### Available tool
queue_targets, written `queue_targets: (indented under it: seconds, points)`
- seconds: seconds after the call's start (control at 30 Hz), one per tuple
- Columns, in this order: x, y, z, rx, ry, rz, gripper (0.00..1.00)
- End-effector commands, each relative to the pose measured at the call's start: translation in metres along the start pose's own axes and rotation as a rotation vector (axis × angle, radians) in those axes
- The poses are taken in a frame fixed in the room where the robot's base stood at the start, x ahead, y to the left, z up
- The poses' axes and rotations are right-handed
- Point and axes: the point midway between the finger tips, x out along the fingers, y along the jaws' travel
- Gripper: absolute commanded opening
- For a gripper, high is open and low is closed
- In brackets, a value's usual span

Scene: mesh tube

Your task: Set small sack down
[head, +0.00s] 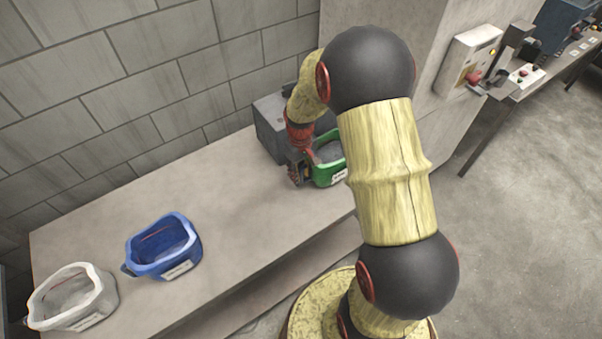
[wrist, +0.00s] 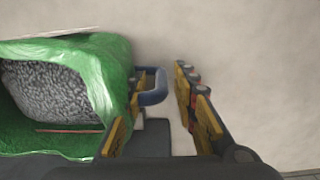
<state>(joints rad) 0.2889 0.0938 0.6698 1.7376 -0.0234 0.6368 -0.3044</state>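A green sack (head: 327,172) with grey grainy contents stands on the bench (head: 215,185), partly behind my arm in the head view. It fills the left of the wrist view (wrist: 117,75), and a blue loop handle (wrist: 154,88) sticks out from its side. My gripper (head: 297,172) is beside the sack's left side in the head view. In the wrist view its fingers (wrist: 158,115) are spread apart, with the handle in the gap. The right finger is clear of the handle; whether the left finger touches the sack or handle cannot be told.
A blue sack (head: 162,247) and a white sack (head: 70,300) stand at the bench's left end. A grey box (head: 270,128) is behind my gripper against the wall. Bench between the blue sack and my gripper is clear. A control box (head: 468,60) is on the pillar.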

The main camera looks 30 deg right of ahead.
Motion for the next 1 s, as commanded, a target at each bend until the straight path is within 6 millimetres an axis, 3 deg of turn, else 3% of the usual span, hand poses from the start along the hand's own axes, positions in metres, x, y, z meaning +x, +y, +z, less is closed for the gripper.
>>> queue_targets:
  seconds: [0.17,0.6,1.0]
  points:
    - [-0.010,0.001,-0.001,0.000,0.003,0.001,0.30]
    - [-0.094,0.001,-0.001,0.000,0.004,0.001,0.30]
    - [-0.139,-0.007,0.002,-0.001,0.022,0.007,0.30]
